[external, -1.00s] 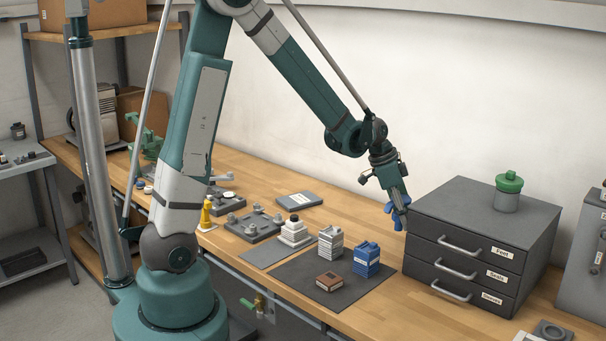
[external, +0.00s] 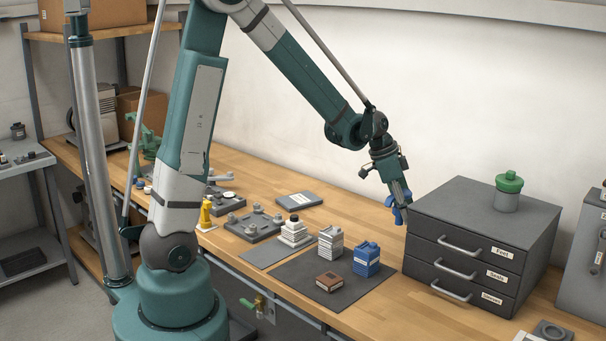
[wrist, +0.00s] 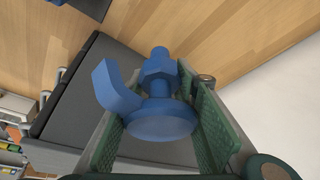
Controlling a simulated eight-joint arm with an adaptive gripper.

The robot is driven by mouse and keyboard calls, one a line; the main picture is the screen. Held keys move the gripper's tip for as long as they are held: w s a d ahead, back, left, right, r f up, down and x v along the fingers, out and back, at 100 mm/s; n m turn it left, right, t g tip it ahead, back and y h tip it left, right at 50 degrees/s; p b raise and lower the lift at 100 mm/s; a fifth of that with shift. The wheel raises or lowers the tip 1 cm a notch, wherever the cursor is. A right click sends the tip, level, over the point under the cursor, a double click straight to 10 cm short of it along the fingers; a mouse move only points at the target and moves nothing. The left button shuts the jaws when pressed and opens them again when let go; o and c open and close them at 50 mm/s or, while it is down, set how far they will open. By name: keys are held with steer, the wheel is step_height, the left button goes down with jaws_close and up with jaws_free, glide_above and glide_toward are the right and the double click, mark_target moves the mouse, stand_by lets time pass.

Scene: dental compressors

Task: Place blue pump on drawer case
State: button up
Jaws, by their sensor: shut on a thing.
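The blue pump (wrist: 157,118) is held between the green textured pads of my gripper (wrist: 160,125) in the wrist view. It has a round flange, a hex section, a short stub and a curved arm to one side. In the external view the blue pump (external: 399,214) shows partly, below my gripper (external: 400,201), beside the left edge of the dark grey drawer case (external: 460,202). The case has several labelled drawers and a flat top. Whether the pump touches the case cannot be told.
A green-lidded jar (external: 508,192) stands on the case top towards the back right; the rest of the top is clear. A blue ribbed block (external: 366,260), a white one (external: 331,243) and a brown box (external: 329,282) are on the dark mat (external: 300,268).

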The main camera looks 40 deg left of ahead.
step_height(320, 180, up, 28)
steer(key=n+p, duration=0.2)
steer(key=p, duration=0.8)
glide_above(473, 200)
steer(key=s+a, duration=0.1)
step_height(473, 200, down, 4)
steer(key=shift+a+f+t+y, duration=0.1)
steer(key=shift+f+t+y, duration=0.2)
steer(key=shift+f, duration=0.2)
steer(key=shift+f, duration=0.1)
steer(key=shift+f+p, duration=0.3)
steer(key=shift+f, duration=2.5)
steer(key=shift+f, duration=0.1)
steer(key=shift+f, duration=2)
steer(key=shift+f, duration=0.2)
